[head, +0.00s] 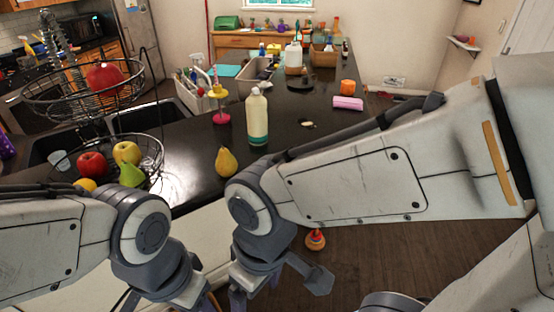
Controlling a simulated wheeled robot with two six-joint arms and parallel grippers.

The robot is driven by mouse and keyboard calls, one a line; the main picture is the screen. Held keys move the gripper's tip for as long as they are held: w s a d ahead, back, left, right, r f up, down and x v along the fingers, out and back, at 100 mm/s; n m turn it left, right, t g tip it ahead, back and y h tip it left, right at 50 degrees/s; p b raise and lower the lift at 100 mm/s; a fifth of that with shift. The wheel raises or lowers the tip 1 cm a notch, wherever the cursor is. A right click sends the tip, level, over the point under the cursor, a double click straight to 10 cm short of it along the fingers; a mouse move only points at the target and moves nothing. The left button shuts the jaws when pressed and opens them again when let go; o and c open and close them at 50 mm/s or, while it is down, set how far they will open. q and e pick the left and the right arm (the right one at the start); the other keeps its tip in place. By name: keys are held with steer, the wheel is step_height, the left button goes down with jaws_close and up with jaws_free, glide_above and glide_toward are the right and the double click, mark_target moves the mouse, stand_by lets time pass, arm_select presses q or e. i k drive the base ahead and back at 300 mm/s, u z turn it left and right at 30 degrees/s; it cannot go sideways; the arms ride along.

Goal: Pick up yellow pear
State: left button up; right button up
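The yellow pear (227,161) stands upright on the dark countertop near its front edge, with nothing touching it. My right gripper (278,290) hangs in front of the counter, below and a little right of the pear; its fingers look spread apart with nothing between them. My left gripper (178,297) is also low in front of the counter, left of the right one. The bottom edge of the picture cuts off its fingertips, so its opening is unclear.
A two-tier wire basket (160,160) with fruit stands left of the pear, by the sink. Dark countertop (190,150) beside the pear is clear. A small toy (315,240) lies below.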

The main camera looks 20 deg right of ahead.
mark_target(226, 164)
steer(key=u, duration=2.45)
steer(key=i, duration=0.9)
steer(key=z, duration=2.5)
steer(key=i, duration=0.5)
